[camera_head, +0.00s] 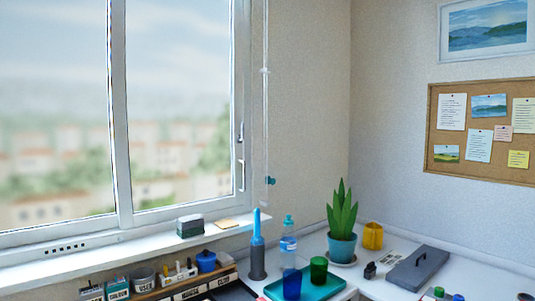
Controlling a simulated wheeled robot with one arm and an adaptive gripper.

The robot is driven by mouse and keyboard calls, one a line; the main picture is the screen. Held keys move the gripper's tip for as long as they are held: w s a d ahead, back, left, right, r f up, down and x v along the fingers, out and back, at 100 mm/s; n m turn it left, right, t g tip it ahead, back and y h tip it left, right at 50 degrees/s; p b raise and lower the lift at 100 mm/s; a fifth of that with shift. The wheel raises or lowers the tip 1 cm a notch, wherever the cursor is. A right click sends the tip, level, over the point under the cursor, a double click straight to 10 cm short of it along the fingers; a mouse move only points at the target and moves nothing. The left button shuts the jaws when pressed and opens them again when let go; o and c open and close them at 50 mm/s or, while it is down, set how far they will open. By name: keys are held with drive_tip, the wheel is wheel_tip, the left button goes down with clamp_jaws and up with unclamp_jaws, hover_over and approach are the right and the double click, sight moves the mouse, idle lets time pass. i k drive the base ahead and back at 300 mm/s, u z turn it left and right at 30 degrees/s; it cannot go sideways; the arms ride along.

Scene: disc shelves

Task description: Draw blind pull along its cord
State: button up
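A thin pale cord (267,125) hangs straight down the wall just right of the window frame. A small teal piece (270,181), which looks like the blind pull, sits on the cord near its lower end. A small white fitting (265,71) sits higher on the cord. The top of the cord runs out of the picture, and no blind shows in this view. My gripper is not in view.
The window (120,110) has a handle (241,145) left of the cord.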

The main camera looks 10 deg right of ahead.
sight(272, 182)
drive_tip(key=z, duration=0.5)
drive_tip(key=k, duration=0.6)
drive_tip(key=z, duration=0.65)
drive_tip(key=i, duration=0.95)
drive_tip(key=u, duration=0.55)
drive_tip(key=i, duration=1.05)
drive_tip(key=u, duration=1.55)
drive_tip(key=i, duration=0.6)
drive_tip(key=u, duration=0.65)
